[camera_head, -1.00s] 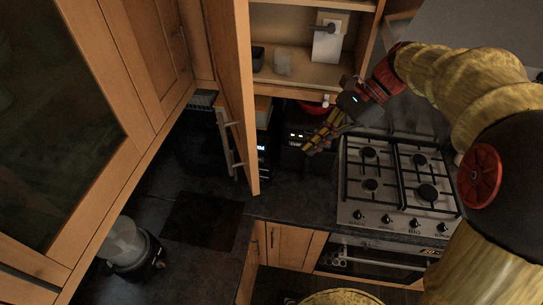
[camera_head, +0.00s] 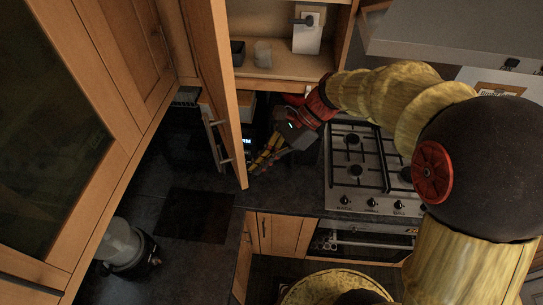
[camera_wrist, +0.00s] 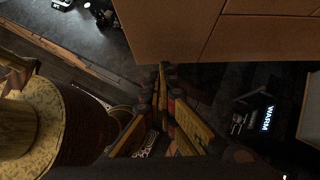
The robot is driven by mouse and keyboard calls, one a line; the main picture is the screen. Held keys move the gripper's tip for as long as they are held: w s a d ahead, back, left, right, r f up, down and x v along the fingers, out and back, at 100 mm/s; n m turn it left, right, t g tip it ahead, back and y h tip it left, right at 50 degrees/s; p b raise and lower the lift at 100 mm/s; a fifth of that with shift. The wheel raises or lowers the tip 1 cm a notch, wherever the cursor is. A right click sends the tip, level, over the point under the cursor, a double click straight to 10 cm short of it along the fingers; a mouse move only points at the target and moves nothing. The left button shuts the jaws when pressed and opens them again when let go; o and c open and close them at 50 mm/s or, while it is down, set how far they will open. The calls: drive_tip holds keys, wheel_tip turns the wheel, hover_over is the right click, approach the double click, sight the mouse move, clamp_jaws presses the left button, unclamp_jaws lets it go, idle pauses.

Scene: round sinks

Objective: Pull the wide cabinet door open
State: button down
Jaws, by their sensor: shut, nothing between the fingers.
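The wide cabinet door (camera_head: 219,90) is a tall wooden panel in the head view. It stands swung outward, with the cabinet's shelf (camera_head: 280,66) exposed to its right. Its metal bar handle (camera_head: 215,140) is on the left, outer face. My gripper (camera_head: 254,170) is shut and empty, on the right, inner side of the door near its lower free edge. I cannot tell whether the fingertips touch the door. In the wrist view the shut fingers (camera_wrist: 163,72) point at a wooden panel (camera_wrist: 165,30), likely the door; the handle is hidden there.
A gas hob (camera_head: 365,170) lies right of my gripper, under a range hood (camera_head: 440,35). A lit appliance display (camera_wrist: 267,118) reads "WARM". A white box (camera_head: 308,30) and small cups stand on the shelf. A blender-like appliance (camera_head: 123,245) stands on the dark worktop at lower left.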

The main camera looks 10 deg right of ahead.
drive_tip(key=shift+a, duration=0.25)
drive_tip(key=s+a+m+t, duration=0.1)
drive_tip(key=a+m+t, duration=0.2)
drive_tip(key=a, duration=1.3)
drive_tip(key=shift+s+m, duration=0.4)
